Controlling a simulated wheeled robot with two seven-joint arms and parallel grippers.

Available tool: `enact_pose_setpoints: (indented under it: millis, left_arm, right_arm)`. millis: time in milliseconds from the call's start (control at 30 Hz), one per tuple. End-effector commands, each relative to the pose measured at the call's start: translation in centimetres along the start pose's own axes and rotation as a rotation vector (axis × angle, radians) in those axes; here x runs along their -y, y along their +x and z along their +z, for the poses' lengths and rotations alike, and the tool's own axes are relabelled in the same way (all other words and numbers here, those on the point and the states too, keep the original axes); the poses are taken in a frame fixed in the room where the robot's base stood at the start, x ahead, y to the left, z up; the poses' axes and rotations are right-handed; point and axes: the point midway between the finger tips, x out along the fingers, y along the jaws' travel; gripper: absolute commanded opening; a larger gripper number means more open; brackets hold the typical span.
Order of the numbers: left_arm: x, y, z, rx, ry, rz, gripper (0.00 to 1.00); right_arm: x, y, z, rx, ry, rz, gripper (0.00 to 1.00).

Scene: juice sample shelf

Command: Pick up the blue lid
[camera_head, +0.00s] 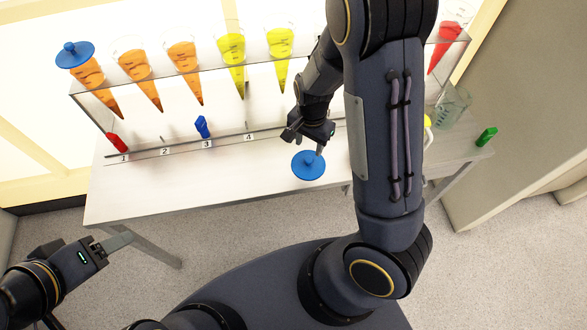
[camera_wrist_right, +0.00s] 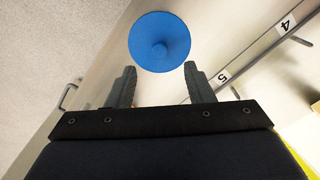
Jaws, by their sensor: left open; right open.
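A round blue lid (camera_head: 308,165) with a small knob lies on the white table, right of the number 4 label. It also shows in the right wrist view (camera_wrist_right: 160,42), just beyond the fingertips. A second blue lid (camera_head: 75,54) sits on the leftmost orange cone on the rack. My right gripper (camera_head: 308,138) is open and empty, above and just behind the table lid. In the right wrist view its two fingers (camera_wrist_right: 159,85) are spread, with nothing between them. My left gripper (camera_head: 112,242) is low at the left, off the table's front edge, open and empty.
A clear rack (camera_head: 270,66) holds several orange and yellow cones and a red one (camera_head: 447,40). Red (camera_head: 117,143), blue (camera_head: 202,127) and green (camera_head: 486,137) pieces and a clear beaker (camera_head: 452,107) stand around the table (camera_head: 240,182). My right arm hides part of the rack and table.

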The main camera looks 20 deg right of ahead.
Motion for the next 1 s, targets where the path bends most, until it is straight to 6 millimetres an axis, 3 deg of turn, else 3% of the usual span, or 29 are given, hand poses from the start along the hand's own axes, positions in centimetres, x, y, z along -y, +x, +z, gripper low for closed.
enact_pose_setpoints:
  millis: [600, 867, 1000]
  left_arm:
    - [0.0, 0.0, 0.0, 0.000, 0.000, 0.000, 0.59]
    - [0.0, 0.0, 0.0, 0.000, 0.000, 0.000, 0.59]
    - [0.0, 0.0, 0.0, 0.000, 0.000, 0.000, 0.59]
  right_arm:
    - [-0.1, 7.5, -0.4, -0.001, 0.002, 0.005, 0.48]
    - [-0.1, 7.7, -0.4, -0.001, 0.001, 0.002, 0.48]
    - [-0.1, 7.7, -0.4, -0.001, 0.001, 0.003, 0.32]
